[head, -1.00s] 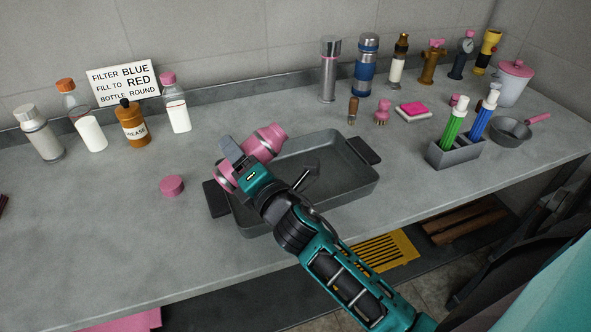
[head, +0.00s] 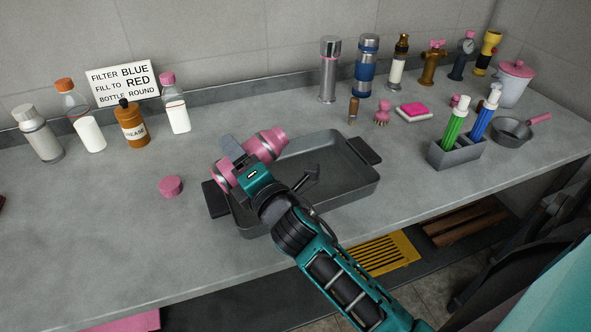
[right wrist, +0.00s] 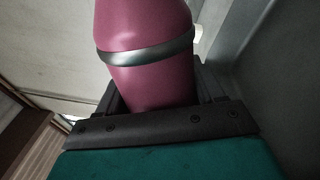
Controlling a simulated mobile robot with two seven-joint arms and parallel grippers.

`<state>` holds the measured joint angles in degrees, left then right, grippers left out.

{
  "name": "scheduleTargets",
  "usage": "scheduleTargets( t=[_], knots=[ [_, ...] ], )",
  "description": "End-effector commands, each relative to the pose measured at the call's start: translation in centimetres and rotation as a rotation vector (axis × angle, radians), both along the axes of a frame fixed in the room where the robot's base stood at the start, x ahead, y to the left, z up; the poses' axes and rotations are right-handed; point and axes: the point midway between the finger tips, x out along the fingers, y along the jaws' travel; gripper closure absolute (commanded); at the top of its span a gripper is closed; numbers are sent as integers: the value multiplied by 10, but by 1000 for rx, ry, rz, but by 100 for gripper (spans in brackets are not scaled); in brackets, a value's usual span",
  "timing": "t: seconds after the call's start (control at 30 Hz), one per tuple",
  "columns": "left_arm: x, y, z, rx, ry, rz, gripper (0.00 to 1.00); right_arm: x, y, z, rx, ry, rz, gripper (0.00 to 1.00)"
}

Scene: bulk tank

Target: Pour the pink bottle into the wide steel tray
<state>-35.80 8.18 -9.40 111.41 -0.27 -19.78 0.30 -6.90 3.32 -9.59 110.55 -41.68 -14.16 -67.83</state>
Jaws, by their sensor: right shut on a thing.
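The pink bottle (head: 266,146) has silver bands and is held tilted well over above the left part of the wide steel tray (head: 352,197). Its mouth end points up and right in the head view, over the tray's back left edge. My right gripper (head: 240,166) is shut around the bottle's body. In the right wrist view the bottle (right wrist: 148,75) stands between the fingers, with one dark band showing. The tray is grey with dark handles at both ends. No liquid shows leaving the bottle. A pink cap (head: 171,186) lies on the counter left of the tray. My left gripper is out of view.
Several bottles stand at the back left by a sign (head: 122,84). Flasks and fittings line the back right. A grey holder (head: 455,153) with green and blue bottles and a small pan (head: 511,132) stand right of the tray. The counter's front left is clear.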

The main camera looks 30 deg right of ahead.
Motion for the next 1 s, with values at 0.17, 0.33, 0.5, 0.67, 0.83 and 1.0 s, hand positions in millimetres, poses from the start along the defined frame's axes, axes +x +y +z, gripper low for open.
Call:
scheduleTargets(
  t=[0.17, 0.33, 0.5, 0.67, 0.83, 1.0],
  knots=[
    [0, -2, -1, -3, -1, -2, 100, 0, 0, 1, 25, -3, 0, 66],
    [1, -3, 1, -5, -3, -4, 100, 0, 0, 1, 48, -3, 1, 66],
    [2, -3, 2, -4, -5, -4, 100, 0, -2, 1, 70, -2, 0, 66],
    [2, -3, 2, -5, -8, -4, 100, 0, -4, 0, 92, -3, 1, 66],
    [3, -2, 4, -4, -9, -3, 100, 0, -5, 0, 116, -3, 1, 66],
    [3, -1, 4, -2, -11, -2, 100, 0, -7, 0, 138, -3, 0, 66]
  ],
)
